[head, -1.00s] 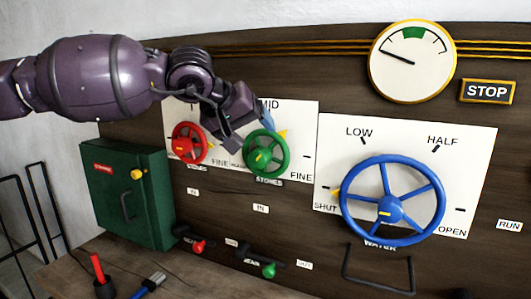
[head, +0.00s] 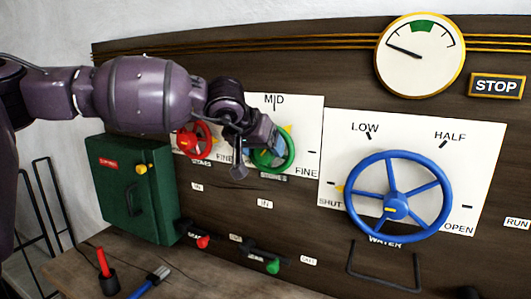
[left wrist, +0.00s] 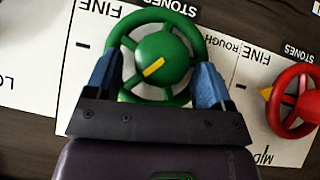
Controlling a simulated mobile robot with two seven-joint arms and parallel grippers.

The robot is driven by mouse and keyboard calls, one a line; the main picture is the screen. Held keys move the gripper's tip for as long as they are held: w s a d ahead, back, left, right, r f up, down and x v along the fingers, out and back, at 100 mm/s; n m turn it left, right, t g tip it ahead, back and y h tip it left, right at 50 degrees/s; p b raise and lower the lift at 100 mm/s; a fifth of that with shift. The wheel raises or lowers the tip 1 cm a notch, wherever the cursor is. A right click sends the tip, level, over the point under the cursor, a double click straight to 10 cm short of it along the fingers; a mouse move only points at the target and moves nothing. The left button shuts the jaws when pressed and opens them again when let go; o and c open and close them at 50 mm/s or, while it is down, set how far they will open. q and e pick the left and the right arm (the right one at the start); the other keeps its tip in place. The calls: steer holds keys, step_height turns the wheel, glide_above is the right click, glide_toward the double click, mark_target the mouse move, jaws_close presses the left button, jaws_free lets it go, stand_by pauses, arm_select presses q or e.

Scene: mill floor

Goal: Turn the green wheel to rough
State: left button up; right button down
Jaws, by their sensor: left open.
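The green wheel (head: 289,153) is on a white dial plate marked MID and FINE. My left gripper (head: 259,151) is in front of it and hides its left part. In the left wrist view, upside down, the green wheel (left wrist: 160,40) lies between the open blue fingers of my left gripper (left wrist: 158,66), one on each side of the hub. Whether they touch the rim I cannot tell. The wheel's yellow pointer (head: 288,128) is at its upper right, between MID and FINE. The ROUGH label (left wrist: 216,48) shows beside the wheel in the wrist view. My right gripper is not in view.
The red wheel (head: 205,137) is close on the left, partly behind my left arm. The large blue wheel (head: 397,208) is on the right. Small red (head: 203,242) and green (head: 272,266) handles are below. A green box (head: 110,195) stands at the left.

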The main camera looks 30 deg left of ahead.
arm_select(q)
steer(key=shift+x, duration=1.1)
steer(key=shift+c, duration=1.5)
steer(key=c, duration=0.6)
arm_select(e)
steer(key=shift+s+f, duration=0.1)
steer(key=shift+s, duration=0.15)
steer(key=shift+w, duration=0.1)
